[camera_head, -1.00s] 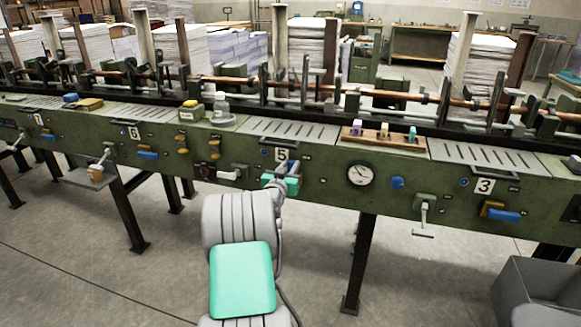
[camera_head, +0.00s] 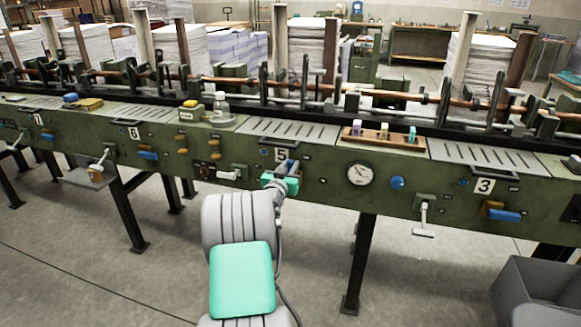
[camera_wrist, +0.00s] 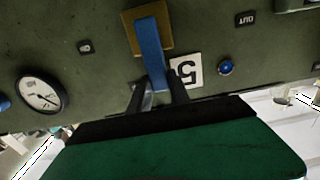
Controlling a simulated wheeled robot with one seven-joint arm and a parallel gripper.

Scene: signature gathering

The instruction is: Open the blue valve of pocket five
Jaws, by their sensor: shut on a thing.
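The blue valve handle of pocket five (camera_wrist: 151,45) runs lengthwise up the wrist view, in front of a brass plate (camera_wrist: 170,20). The white number 5 plate (camera_wrist: 186,72) is beside it, upside down in this view. My gripper (camera_wrist: 157,92) is shut on the near end of the handle, one finger on each side. In the head view, my gripper (camera_head: 282,181) is at the machine's front just under the 5 plate (camera_head: 283,155). The handle is a small patch of blue there, partly hidden by my arm.
A blue button (camera_wrist: 226,67) and a round gauge (camera_wrist: 42,94) flank the valve on the panel. Similar blue handles are at pocket six (camera_head: 148,155) and pocket three (camera_head: 505,216). A grey lever (camera_head: 228,175) sticks out left of my gripper. A grey bin (camera_head: 535,290) stands at lower right.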

